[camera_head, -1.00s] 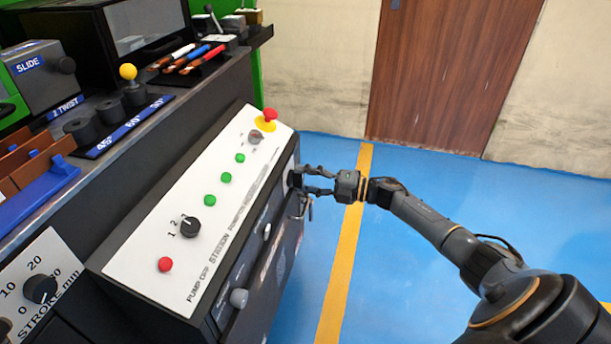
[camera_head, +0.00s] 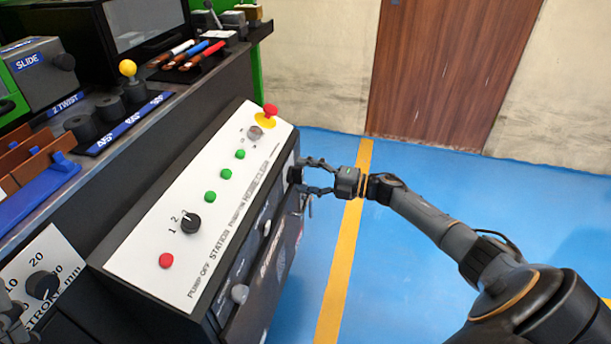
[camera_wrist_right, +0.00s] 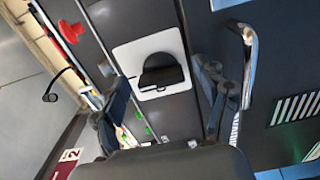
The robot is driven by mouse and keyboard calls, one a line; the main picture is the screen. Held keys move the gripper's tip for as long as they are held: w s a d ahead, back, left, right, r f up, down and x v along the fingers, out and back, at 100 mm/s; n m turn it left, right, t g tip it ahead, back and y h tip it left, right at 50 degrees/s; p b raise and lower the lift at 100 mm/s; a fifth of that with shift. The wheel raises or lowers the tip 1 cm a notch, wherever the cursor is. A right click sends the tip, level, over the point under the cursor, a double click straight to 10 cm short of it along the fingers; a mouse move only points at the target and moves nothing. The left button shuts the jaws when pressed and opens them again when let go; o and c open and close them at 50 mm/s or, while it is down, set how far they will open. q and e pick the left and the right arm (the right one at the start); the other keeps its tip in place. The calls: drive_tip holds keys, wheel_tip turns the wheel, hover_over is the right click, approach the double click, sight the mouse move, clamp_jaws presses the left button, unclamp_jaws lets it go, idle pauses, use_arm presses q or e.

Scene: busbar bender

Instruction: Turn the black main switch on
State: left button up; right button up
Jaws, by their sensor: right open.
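The black main switch (camera_wrist_right: 160,72) is a dark knob on a white square plate (camera_wrist_right: 128,58) in the right wrist view. My right gripper (camera_wrist_right: 162,88) is open, with one finger to each side of the switch in that view. I cannot tell whether the fingers touch it. In the head view my right gripper (camera_head: 302,176) is at the right-hand face of the control cabinet, and the switch is mostly hidden there. A grey part at the lower left edge of the head view looks like my left gripper (camera_head: 10,318), mostly cut off.
The sloped white panel (camera_head: 140,250) carries green buttons, a red button (camera_head: 166,261), a selector knob (camera_head: 190,223) and a red emergency stop (camera_head: 270,111). A curved metal handle (camera_wrist_right: 247,60) is close to the right finger. The blue floor (camera_head: 420,290) right of the cabinet is clear.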

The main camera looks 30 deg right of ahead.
drive_tip(key=v, duration=1.2)
drive_tip(key=shift+d, duration=0.1)
